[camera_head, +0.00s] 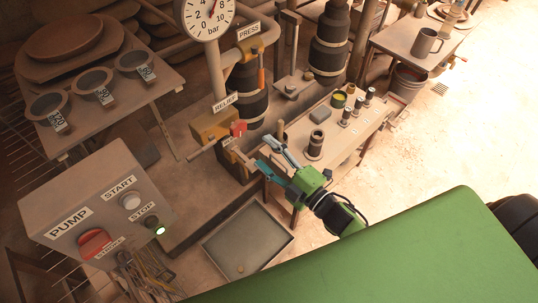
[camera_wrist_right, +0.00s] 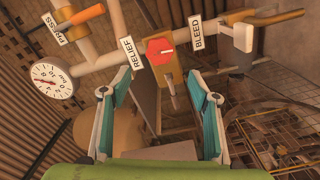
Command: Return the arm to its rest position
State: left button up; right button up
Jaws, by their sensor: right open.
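My right gripper (camera_head: 268,157) is open and empty in the head view, its teal and grey fingers spread just right of the relief valve. In the right wrist view the two fingers of my right gripper (camera_wrist_right: 162,100) stand apart with nothing between them. The relief valve's red knob (camera_head: 238,128) sits on a brass-coloured block beside the RELIEF label (camera_head: 226,102). In the wrist view the red knob (camera_wrist_right: 159,51) is beyond the fingertips, roughly centred between them, apart from them. My left gripper is in neither view.
The control box (camera_head: 95,205) with pump buttons stands at lower left. A shallow tray (camera_head: 222,262) lies on the floor below my right gripper. A narrow table (camera_head: 297,132) with jars and small cylinders is behind the gripper. The pressure gauge (camera_head: 207,15) stands above. Open floor lies at right.

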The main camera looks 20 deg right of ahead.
jog(key=shift+s+d, duration=0.15)
jog(key=shift+s, duration=0.15)
dwell(0.4)
jog(key=s+d+f+m+g+h, duration=0.2)
jog(key=s+f+m, duration=0.15)
jog(key=f, duration=0.65)
jog(key=s+d+f+m+g+h, duration=0.2)
jog(key=s+f+m, duration=0.15)
jog(key=f, duration=0.65)
jog(key=s+d+f+m+g+h, duration=0.1)
jog(key=s+d+f+m+g, duration=0.2)
jog(key=f, duration=0.7)
jog(key=s+f+m+g, duration=0.2)
jog(key=s+f, duration=0.3)
jog(key=s, duration=0.5)
jog(key=s+f+m+g+h, duration=0.1)
jog(key=s+f+m+g, duration=0.1)
jog(key=s+f, duration=0.4)
jog(key=s+f+m+g, duration=0.1)
jog(key=s+f+g, duration=0.3)
jog(key=s, duration=1.1)
notch_tip(320, 180, down, 2)
jog(key=shift+a+f+m+g+h, duration=0.1)
jog(key=shift+a+m+g+h, duration=0.2)
jog(key=shift+a+m+h, duration=0.1)
dwell(0.4)
